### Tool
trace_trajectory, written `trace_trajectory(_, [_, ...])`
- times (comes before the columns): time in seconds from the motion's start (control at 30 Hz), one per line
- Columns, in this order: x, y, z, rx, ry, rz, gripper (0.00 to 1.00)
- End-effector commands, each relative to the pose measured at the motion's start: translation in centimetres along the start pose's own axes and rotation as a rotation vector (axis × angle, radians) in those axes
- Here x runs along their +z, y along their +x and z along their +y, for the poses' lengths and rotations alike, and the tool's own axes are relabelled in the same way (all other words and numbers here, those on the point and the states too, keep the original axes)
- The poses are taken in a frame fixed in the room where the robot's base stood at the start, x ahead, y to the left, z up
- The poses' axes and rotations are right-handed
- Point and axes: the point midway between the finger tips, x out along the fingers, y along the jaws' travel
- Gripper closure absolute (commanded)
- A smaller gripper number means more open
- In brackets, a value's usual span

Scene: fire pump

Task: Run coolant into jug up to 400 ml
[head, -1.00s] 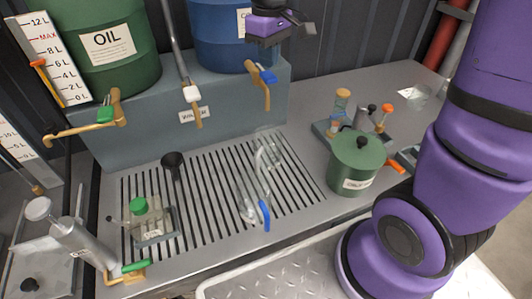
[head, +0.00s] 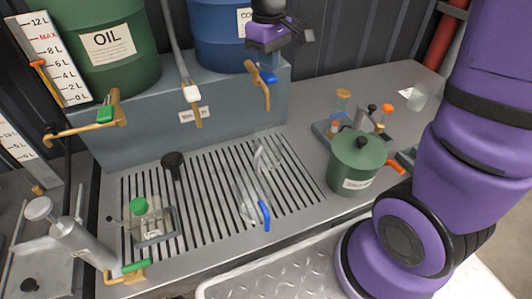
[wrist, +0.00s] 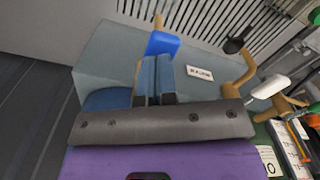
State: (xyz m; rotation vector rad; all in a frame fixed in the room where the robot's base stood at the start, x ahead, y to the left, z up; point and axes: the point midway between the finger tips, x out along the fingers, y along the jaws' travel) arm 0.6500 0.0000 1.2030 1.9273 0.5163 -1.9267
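The blue drum (head: 218,35), its label partly hidden and starting "CO", stands on a grey ledge. Its brass tap (head: 258,95) has a blue lever (head: 267,76), which also shows in the wrist view (wrist: 163,43). A clear jug (head: 248,190) with a blue handle (head: 264,214) stands on the slotted grate below and in front of this tap. I cannot make out liquid or marks in it. My gripper (head: 268,48) is above the blue lever. In the wrist view its fingers (wrist: 156,78) are close together, with the lever just beyond their tips and nothing visible between them.
A green oil drum (head: 105,45) with a green-levered tap (head: 105,114) stands to the left. A middle tap (head: 192,95) has a white lever. A green lidded pot (head: 355,162) stands right of the grate (head: 205,215).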

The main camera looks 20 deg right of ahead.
Motion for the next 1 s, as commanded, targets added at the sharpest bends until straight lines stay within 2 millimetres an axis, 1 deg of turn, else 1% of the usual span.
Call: trace_trajectory(1.0, [0.0, 2.7, 0.0, 0.000, 0.000, -0.001, 1.00])
